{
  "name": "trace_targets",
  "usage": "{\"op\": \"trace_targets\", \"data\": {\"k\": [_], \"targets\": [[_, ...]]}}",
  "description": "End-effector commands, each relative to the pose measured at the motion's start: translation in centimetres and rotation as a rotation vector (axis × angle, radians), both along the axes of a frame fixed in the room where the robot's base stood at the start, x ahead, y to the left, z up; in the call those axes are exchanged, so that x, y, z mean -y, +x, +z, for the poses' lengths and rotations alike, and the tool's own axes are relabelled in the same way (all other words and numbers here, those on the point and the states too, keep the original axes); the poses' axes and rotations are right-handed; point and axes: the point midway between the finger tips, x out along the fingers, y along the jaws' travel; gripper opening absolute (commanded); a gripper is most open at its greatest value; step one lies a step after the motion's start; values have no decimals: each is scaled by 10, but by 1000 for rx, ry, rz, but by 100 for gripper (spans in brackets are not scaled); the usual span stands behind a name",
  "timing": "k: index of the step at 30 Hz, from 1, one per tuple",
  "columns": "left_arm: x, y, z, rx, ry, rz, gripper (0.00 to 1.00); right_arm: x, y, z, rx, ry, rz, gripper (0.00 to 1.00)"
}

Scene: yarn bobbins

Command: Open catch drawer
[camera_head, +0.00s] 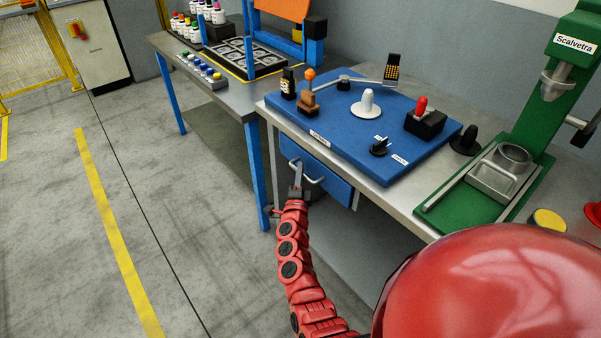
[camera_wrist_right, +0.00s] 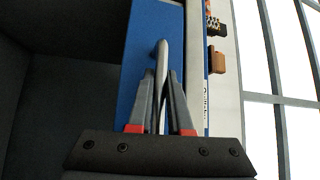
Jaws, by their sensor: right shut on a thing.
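The catch drawer is the blue-fronted drawer (camera_head: 333,184) under the workbench with the blue top panel. Its pale bar handle (camera_head: 316,180) sits on the front. My right gripper (camera_head: 297,172) is at the handle, and its fingers are shut around it. In the right wrist view my right gripper (camera_wrist_right: 161,76) has one finger on each side of the handle (camera_wrist_right: 163,56), with the blue drawer front (camera_wrist_right: 142,40) behind. The drawer looks flush or nearly flush under the bench edge; a small gap cannot be told. My left gripper is not in view.
The workbench (camera_head: 372,192) carries a blue panel (camera_head: 330,112) with knobs and small fixtures. A green press (camera_head: 560,85) stands at the right. Another table (camera_head: 228,98) with bottles and a tray stands at the left. The floor left of my arm is clear.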

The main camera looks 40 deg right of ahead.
Motion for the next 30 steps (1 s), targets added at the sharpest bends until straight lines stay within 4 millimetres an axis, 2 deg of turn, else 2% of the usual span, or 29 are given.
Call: {"op": "trace_targets", "data": {"k": [24,30], "targets": [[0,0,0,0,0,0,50,-1,0,-1,-2,1,1,0],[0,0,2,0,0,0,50,-11,-1,-2,-3,3,2,0]]}}
